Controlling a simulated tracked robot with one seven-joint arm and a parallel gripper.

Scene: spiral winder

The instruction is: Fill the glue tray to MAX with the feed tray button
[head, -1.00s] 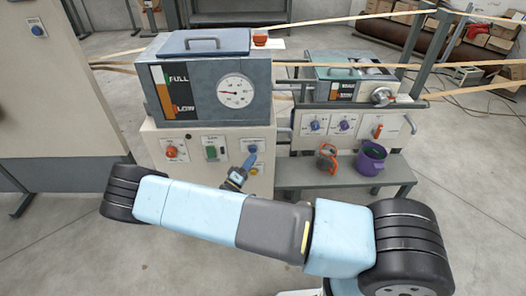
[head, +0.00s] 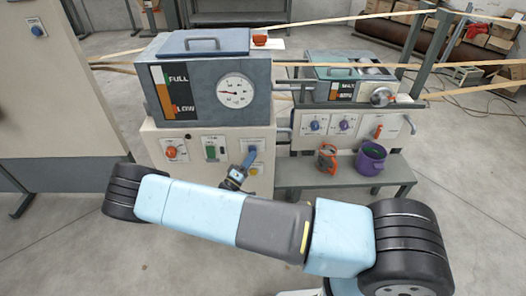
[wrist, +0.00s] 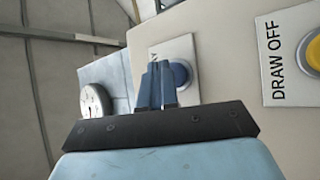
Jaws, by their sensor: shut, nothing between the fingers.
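My gripper (head: 250,155) is shut and empty, with its blue fingertips at the blue feed tray button (wrist: 180,74) on the front of the white cabinet. In the wrist view the fingers (wrist: 158,72) overlap the left part of the button; I cannot tell whether they touch or press it. In the head view the fingertips hide most of the button. The glue tray (head: 345,72) is the grey unit at the right, with a MAX mark on its level strip (head: 346,91). The strip's level is too small to read.
The large tank (head: 205,100) above the button carries a FULL/LOW strip and a dial (head: 235,91). A yellow DRAW OFF button (wrist: 314,50) sits right of my fingers in the wrist view. A purple bucket (head: 371,160) and an orange object (head: 327,158) stand on the low bench.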

